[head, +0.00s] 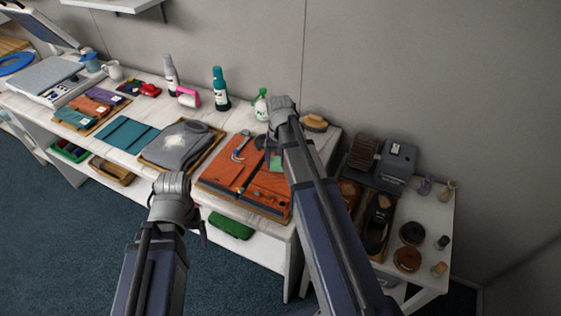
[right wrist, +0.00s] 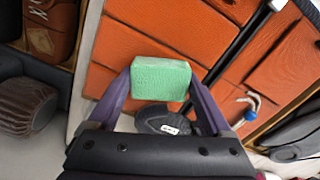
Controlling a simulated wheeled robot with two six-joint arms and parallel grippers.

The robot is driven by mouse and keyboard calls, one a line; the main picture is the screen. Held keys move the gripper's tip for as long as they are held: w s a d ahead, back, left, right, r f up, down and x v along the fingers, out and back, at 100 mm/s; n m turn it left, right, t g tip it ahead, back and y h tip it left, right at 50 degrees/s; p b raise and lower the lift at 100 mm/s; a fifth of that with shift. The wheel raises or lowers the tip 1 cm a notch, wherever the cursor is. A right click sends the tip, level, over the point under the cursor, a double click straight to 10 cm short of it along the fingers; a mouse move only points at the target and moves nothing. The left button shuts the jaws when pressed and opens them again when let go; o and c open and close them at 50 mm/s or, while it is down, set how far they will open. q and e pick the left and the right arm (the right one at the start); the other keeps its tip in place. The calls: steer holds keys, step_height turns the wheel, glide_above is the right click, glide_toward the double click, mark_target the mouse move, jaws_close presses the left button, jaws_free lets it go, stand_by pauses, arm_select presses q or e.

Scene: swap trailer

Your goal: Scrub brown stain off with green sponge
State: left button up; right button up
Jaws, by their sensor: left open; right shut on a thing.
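The green sponge (right wrist: 150,76) is held between the fingers of my right gripper (right wrist: 160,92) in the right wrist view. A small green part of the sponge (head: 275,162) shows beside my right arm in the head view. It is over an orange panelled leather item (head: 222,176) on the bench; I cannot tell whether it touches. The orange surface (right wrist: 112,40) also fills much of the right wrist view. I cannot make out a distinct brown stain. My left gripper (head: 201,228) is open and empty in front of the bench, its fingers mostly hidden by its wrist.
A metal tool (head: 241,147) lies on the orange item. A grey garment (head: 182,142) lies to its left. A teal bottle (head: 220,91), a spray bottle (head: 261,105) and a brush (head: 314,122) stand behind. A side table (head: 433,222) at right holds shoes and round tins.

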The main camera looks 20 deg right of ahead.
steer(key=shift+r+p, duration=2.45)
steer(key=shift+r, duration=0.3)
step_height(320, 180, up, 3)
steer(key=p, duration=0.3)
steer(key=shift+r, duration=0.1)
